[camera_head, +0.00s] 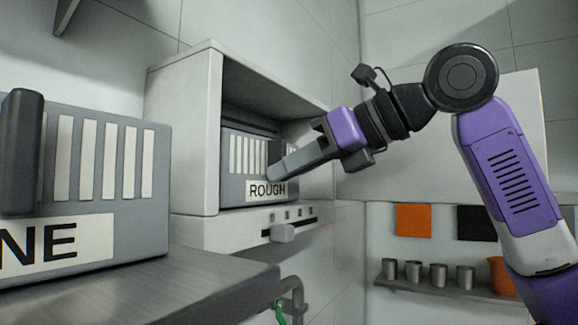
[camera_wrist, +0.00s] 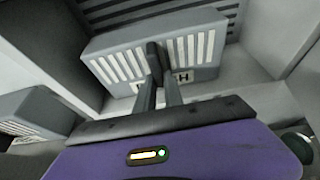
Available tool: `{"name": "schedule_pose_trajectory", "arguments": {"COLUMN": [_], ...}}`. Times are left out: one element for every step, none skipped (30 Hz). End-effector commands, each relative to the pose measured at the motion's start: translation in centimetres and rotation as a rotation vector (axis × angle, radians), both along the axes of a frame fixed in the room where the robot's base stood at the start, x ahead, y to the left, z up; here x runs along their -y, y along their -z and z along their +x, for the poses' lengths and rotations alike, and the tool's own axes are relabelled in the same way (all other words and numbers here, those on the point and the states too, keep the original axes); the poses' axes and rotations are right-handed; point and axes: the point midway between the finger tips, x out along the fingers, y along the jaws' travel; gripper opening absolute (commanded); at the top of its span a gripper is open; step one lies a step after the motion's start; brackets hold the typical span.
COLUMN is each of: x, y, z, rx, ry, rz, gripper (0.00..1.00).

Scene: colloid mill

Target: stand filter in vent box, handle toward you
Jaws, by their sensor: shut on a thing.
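The grey filter labelled ROUGH (camera_head: 245,154) stands upright inside the open white vent box (camera_head: 185,140), with its slotted face and dark handle toward the open front. My gripper (camera_head: 275,171) reaches into the box from the right and is shut on that handle. In the wrist view, the filter (camera_wrist: 120,58) is straight ahead, the fingers (camera_wrist: 157,85) close on its dark upright handle (camera_wrist: 153,55). The fingers partly cover the label. I cannot tell whether the filter's bottom rests on the box floor.
Another grey filter, its label ending in NE (camera_head: 140,170), stands on a metal counter (camera_head: 200,285) at the near left, its handle facing out. A slider (camera_head: 283,233) sits on the box's lower front. A shelf with several metal cups (camera_head: 438,273) is at the right.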

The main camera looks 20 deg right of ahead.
Motion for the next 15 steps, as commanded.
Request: {"name": "schedule_pose_trajectory", "arguments": {"x": [0.0, 0.0, 0.0, 0.0, 0.01, 0.01, 0.01, 0.01, 0.01, 0.01, 0.01, 0.01, 0.0, 0.0, 0.01], "y": [-0.03, 0.04, 0.17, 0.28, 0.36, 0.33, 0.31, 0.31, 0.31, 0.31, 0.31, 0.3, 0.3, 0.3, 0.3], "z": [-0.01, -0.01, 0.0, -0.01, -0.01, 0.0, 0.01, 0.01, 0.0, 0.01, -0.01, 0.0, 0.0, 0.0, 0.0], "rx": [0.001, 0.001, 0.001, 0.001, 0.001, 0.0, 0.0, 0.0, 0.0, 0.0, 0.0, 0.0, -0.001, -0.001, -0.001], "ry": [0.0, 0.0, 0.0, 0.0, 0.0, 0.0, 0.0, 0.0, 0.0, 0.0, 0.0, 0.0, 0.0, 0.0, 0.0], "rz": [0.001, 0.001, 0.001, 0.001, 0.001, 0.0, 0.0, 0.0, 0.0, 0.0, 0.0, 0.0, -0.001, -0.001, -0.001], "gripper": [0.0, 0.0, 0.0, 0.0, 0.0, 0.18, 0.24, 0.3, 0.34, 0.34, 0.34, 0.34, 0.34, 0.34, 0.34]}}
